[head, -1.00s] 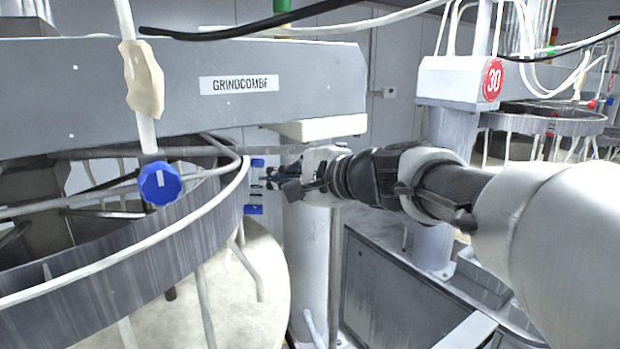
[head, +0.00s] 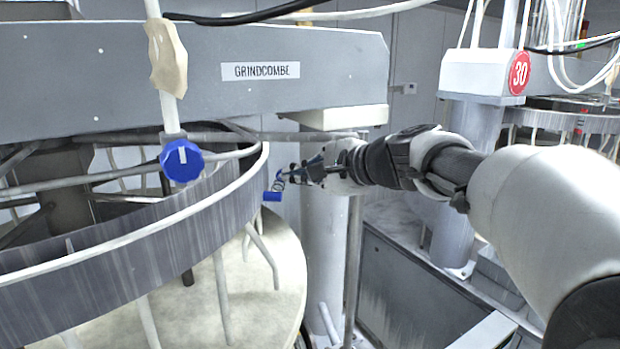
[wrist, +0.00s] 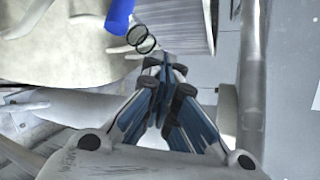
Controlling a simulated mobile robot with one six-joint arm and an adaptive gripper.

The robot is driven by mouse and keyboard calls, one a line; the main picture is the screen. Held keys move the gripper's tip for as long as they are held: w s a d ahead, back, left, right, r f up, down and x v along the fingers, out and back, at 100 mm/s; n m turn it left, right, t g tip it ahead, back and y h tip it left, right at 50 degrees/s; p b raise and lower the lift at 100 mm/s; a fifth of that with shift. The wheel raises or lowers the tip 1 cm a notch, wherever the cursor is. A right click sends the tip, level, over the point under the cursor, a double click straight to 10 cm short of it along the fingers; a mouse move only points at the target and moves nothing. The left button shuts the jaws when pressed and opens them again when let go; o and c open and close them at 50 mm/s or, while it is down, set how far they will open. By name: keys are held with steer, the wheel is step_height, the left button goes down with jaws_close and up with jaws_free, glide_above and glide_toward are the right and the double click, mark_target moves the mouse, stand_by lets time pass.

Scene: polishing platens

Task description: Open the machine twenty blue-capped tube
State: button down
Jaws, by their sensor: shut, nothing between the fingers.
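A small blue cylinder (head: 272,197) shows just right of the grey drum rim, with a thin coil (head: 279,184) above it. In the wrist view the blue cylinder (wrist: 119,15) is at the top, cut by the frame edge, and the dark coil rings (wrist: 141,39) lie between it and my fingertips. My gripper (head: 288,173) is shut and empty beside the coil; it also shows shut in the wrist view (wrist: 166,65). I cannot tell whether it touches the coil. A blue knob (head: 181,160) with a white mark sits on a pale vertical tube, left of my gripper. No number twenty shows.
The round grey drum rim (head: 215,205) is close left of my gripper. A grey beam labelled GRINDCOMBE (head: 330,60) is above. A pale column (head: 323,250) stands behind my gripper. A machine with a red 30 sign (head: 519,72) is at the back right.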

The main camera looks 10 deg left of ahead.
steer(key=shift+w+f, duration=0.1)
steer(key=shift+f, duration=0.1)
steer(key=shift+b, duration=0.3)
stand_by(0.4)
steer(key=s+f+b+v, duration=0.1)
steer(key=v, duration=1.1)
steer(key=s+d+f+n+g+h+b, duration=0.1)
steer(key=s+d+f+n+h+b, duration=0.2)
steer(key=s+f+b, duration=0.4)
steer(key=s+d+f+n+g+h+b, duration=0.1)
steer(key=s+d+f+n+h+b, duration=0.3)
steer(key=f, duration=2.1)
steer(key=s+d+f+n+g+h+b, duration=0.2)
steer(key=s+d+f+b, duration=0.6)
steer(key=s+f, duration=0.8)
steer(key=f+n+h+b, duration=0.1)
steer(key=n+h+b, duration=0.1)
steer(key=n+b, duration=0.1)
steer(key=shift+s, duration=0.35)
